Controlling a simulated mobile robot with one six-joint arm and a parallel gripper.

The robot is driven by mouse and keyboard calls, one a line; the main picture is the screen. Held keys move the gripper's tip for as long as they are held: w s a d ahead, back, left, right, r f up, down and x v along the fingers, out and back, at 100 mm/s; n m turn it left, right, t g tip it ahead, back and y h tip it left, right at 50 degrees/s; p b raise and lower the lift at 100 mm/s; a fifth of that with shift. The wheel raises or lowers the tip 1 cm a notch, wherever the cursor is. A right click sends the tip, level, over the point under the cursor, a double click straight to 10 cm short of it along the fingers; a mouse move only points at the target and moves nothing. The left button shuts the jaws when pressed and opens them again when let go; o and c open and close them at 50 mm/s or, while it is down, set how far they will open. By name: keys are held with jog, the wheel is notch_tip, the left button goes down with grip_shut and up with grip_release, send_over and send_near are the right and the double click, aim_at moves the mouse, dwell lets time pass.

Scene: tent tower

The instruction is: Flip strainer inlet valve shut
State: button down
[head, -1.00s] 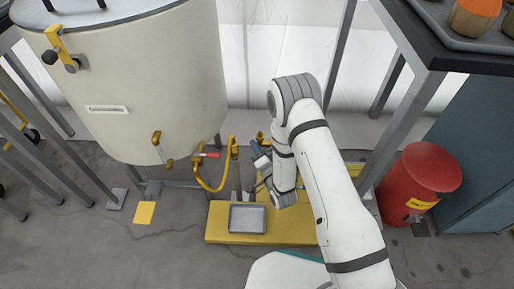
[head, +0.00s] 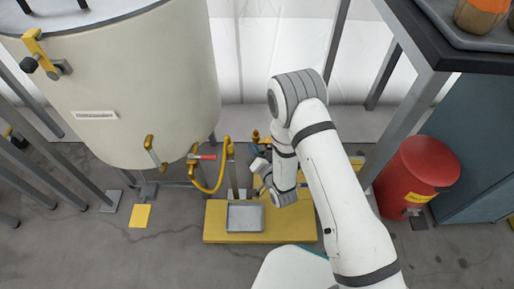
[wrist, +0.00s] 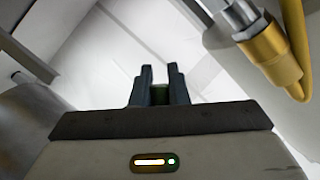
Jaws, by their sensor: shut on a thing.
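My gripper (head: 257,163) is low beside the brass pipework above the yellow platform, partly hidden by my own arm. In the wrist view its two dark fingers (wrist: 160,78) stand close together with a small dark green thing (wrist: 160,95) between them. I cannot tell for sure that this is the strainer inlet valve's lever. A brass fitting (head: 255,136) shows just behind the gripper. A yellow hose (head: 213,187) loops from the tank's outlet, where a red lever (head: 207,157) lies level, to an upright brass pipe (head: 230,152) left of the gripper.
The cream tank (head: 130,100) stands at left. A grey tray (head: 245,217) sits on the yellow platform (head: 285,228). A red bin (head: 415,170) and a dark-topped table (head: 452,58) are at right. A brass fitting (wrist: 270,58) is close at the wrist view's upper right.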

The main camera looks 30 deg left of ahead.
jog(key=shift+w+d+r, duration=0.1)
jog(key=shift+w+d, duration=0.1)
jog(key=c, duration=1.7)
grip_release()
jog(key=shift+r, duration=0.1)
jog(key=shift+c, duration=0.2)
jog(key=o, duration=0.3)
jog(key=shift+s, duration=0.15)
jog(key=shift+o, duration=0.2)
jog(key=shift+a, duration=0.1)
jog(key=shift+s, duration=0.1)
jog(key=p+v, duration=0.2)
jog(key=v, duration=0.5)
jog(key=shift+s+d, duration=0.25)
jog(key=shift+d, duration=0.05)
jog(key=shift+c, duration=0.3)
